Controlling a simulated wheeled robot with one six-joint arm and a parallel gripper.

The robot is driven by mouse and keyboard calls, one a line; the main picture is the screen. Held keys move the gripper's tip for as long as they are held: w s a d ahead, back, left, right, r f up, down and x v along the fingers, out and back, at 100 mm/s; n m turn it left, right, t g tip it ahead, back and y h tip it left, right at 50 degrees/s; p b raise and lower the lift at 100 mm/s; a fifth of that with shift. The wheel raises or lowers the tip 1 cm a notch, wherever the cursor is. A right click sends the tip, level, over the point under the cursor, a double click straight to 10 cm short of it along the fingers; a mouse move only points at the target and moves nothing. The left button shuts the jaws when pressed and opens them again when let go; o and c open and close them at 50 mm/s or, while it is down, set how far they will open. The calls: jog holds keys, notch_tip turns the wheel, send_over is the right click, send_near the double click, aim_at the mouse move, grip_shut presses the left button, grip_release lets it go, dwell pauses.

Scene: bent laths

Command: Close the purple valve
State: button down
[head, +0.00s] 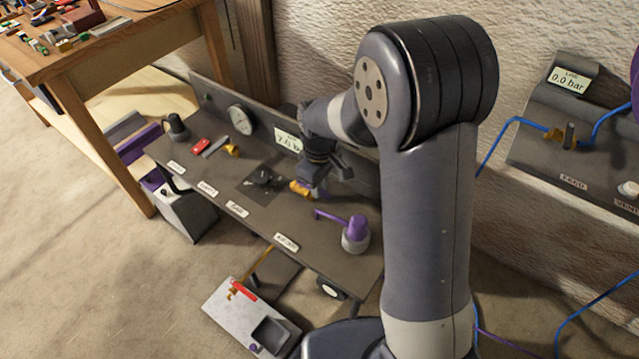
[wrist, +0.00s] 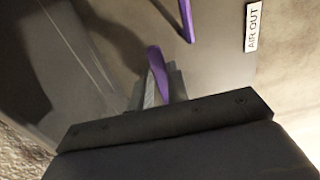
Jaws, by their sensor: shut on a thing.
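The purple valve (head: 355,232) stands at the front right of the dark bench. Its purple lever (head: 328,215) points left, and a lever end (wrist: 187,20) shows at the top of the wrist view. My gripper (head: 315,180) is above the bench, behind and left of the valve, apart from the lever. In the wrist view my gripper (wrist: 160,88) is shut on a flat purple piece (wrist: 157,70). The held piece and the valve lever look apart.
A yellow fitting (head: 300,188) is close below my gripper. A gauge (head: 240,120), a red-handled part (head: 200,146) and several white labels are on the bench (head: 205,165). An "AIR OUT" label (wrist: 253,27) shows in the wrist view.

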dwell(0.6)
jog(key=m, duration=0.1)
jog(key=s+a+m, duration=0.1)
jog(key=m, duration=0.1)
jog(key=m+p, duration=0.1)
jog(key=shift+s+a+r, duration=0.1)
jog(key=shift+s+a, duration=0.1)
jog(key=shift+a, duration=0.15)
jog(key=m, duration=0.1)
jog(key=a+m, duration=0.1)
jog(key=m, duration=0.1)
jog(key=a+m+p, duration=0.1)
jog(key=m, duration=0.1)
jog(key=shift+s, duration=0.35)
jog(key=a+m, duration=0.1)
jog(key=m, duration=0.1)
jog(key=a+m, duration=0.1)
jog(key=m, duration=0.1)
jog(key=shift+w+a+p, duration=0.1)
jog(key=shift+p, duration=0.2)
jog(key=shift+w+a+m+p, duration=0.2)
jog(key=shift+a+m, duration=0.3)
jog(key=shift+m, duration=0.75)
jog(key=shift+w+a+m+p, duration=0.1)
jog(key=shift+w+a+m, duration=0.3)
jog(key=shift+m, duration=0.85)
jog(key=c, duration=1.4)
grip_release()
jog(key=shift+s, duration=0.1)
jog(key=shift+o, duration=0.2)
